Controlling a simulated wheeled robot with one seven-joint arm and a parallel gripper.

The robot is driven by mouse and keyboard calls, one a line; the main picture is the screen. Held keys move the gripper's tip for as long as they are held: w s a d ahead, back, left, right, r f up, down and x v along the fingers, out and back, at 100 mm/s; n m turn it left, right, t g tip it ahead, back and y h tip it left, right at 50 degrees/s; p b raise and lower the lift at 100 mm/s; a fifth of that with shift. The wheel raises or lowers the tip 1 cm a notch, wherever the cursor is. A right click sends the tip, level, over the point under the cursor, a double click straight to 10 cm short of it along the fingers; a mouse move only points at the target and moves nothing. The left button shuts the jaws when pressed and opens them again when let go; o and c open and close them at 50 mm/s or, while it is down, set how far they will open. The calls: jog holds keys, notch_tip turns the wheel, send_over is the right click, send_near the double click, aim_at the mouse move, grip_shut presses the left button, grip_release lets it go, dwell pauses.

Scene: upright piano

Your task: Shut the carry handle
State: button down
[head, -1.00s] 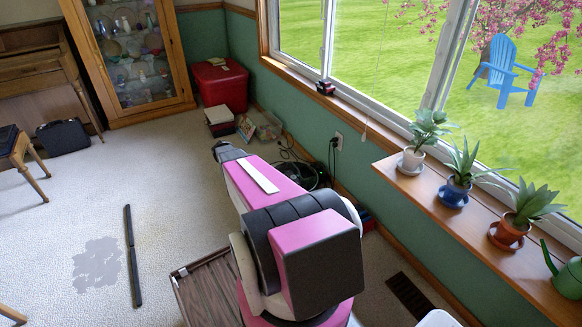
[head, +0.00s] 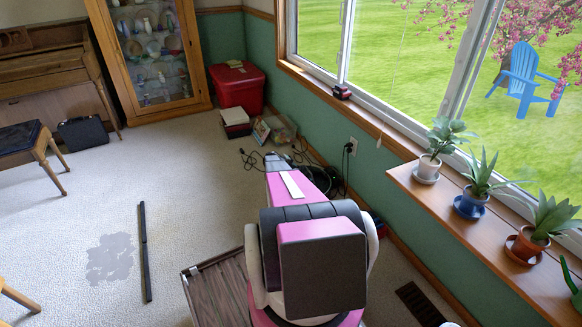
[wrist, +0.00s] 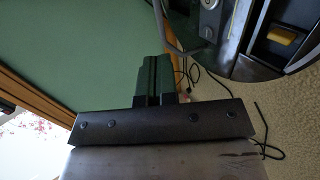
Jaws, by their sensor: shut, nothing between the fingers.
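A dark round appliance (head: 318,178) sits on the carpet by the green wall, partly hidden behind my pink arm. In the wrist view it shows close at the upper right as a black and silver body (wrist: 215,22) with a curved rim and a yellow part. I cannot make out for sure which part is the carry handle or how it stands.
Loose black cables (head: 300,150) lie around the appliance, near the wall outlet (head: 352,146). Books (head: 236,122), a clear bin (head: 275,128) and a red tub (head: 240,88) stand beyond. A plant shelf (head: 470,225) runs along the right wall. Carpet to the left is mostly free.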

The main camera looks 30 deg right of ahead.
jog(key=x, duration=0.9)
jog(key=shift+d+f, duration=0.15)
jog(key=shift+d, duration=0.05)
jog(key=shift+s, duration=0.1)
